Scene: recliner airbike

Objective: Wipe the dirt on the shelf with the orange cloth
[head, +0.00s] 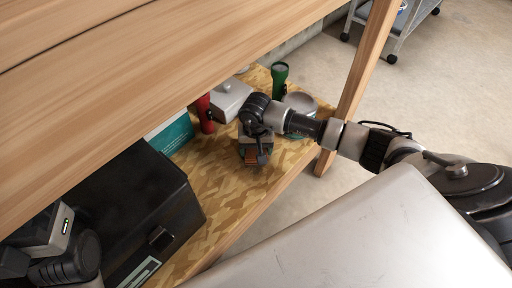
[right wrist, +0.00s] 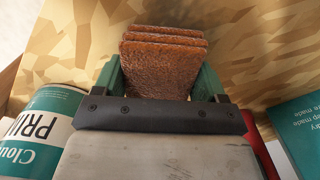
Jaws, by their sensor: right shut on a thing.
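My right gripper (head: 256,158) is over the lower shelf (head: 222,205). It is shut on the orange cloth, a folded, brownish-orange fuzzy stack that shows in the right wrist view (right wrist: 160,66) between the two green fingers. In the head view only a small part of the cloth shows. The shelf has a patchy tan and brown camouflage-like surface. I cannot pick out the dirt from this pattern. I cannot tell whether the cloth touches the shelf. Part of my left arm shows at the lower left of the head view; its fingers cannot be made out.
A black box (head: 140,215) stands at the shelf's left. The wooden upper board (head: 130,75) hangs above. A wooden post (head: 357,85) stands right.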

